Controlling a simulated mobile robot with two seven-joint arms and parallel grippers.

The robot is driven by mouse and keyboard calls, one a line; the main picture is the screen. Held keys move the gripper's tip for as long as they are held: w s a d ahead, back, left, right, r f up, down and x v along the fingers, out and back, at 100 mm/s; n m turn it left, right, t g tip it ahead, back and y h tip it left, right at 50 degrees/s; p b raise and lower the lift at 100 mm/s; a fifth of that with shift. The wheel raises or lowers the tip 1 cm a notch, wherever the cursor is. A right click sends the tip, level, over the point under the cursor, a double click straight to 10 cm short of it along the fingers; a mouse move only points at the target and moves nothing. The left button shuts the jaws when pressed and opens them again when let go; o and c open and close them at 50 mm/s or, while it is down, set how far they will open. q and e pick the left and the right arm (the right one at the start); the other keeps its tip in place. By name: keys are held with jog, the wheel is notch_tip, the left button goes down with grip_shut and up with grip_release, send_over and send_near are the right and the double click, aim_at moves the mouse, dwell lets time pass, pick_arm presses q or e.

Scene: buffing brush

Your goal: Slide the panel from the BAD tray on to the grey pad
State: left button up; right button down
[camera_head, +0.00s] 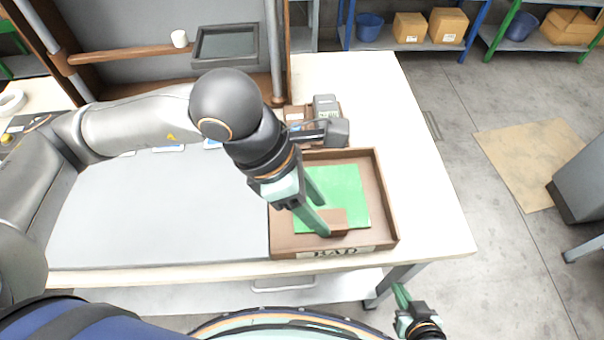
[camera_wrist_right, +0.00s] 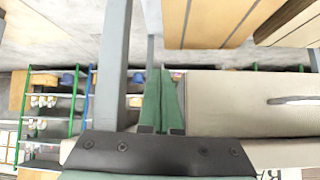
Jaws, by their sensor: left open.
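The green panel (camera_head: 350,183) lies flat in the brown BAD tray (camera_head: 388,200), at the right part of the table. The grey pad (camera_head: 150,215) covers the table left of the tray. My left gripper (camera_head: 322,214) is open and reaches down over the panel's near half. A small brown block (camera_head: 337,218) shows at its fingertips; I cannot tell whether they touch it. My right gripper (camera_head: 402,297) is below the table's front edge, and its fingers (camera_wrist_right: 163,100) are together and empty in the right wrist view.
A small device (camera_head: 326,108) stands behind the tray. Bare tabletop (camera_head: 425,190) lies right of the tray. Shelves with boxes (camera_head: 447,25) stand beyond.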

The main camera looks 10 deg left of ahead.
aim_at(335, 227)
pick_arm(q)
jog(key=shift+w+a+t+y, duration=0.5)
jog(key=shift+w+a, duration=0.35)
jog(key=shift+w, duration=0.1)
jog(key=p+x, duration=0.1)
jog(key=x, duration=1.1)
jog(key=shift+d+f, duration=0.15)
jog(key=shift+f, duration=0.05)
grip_shut()
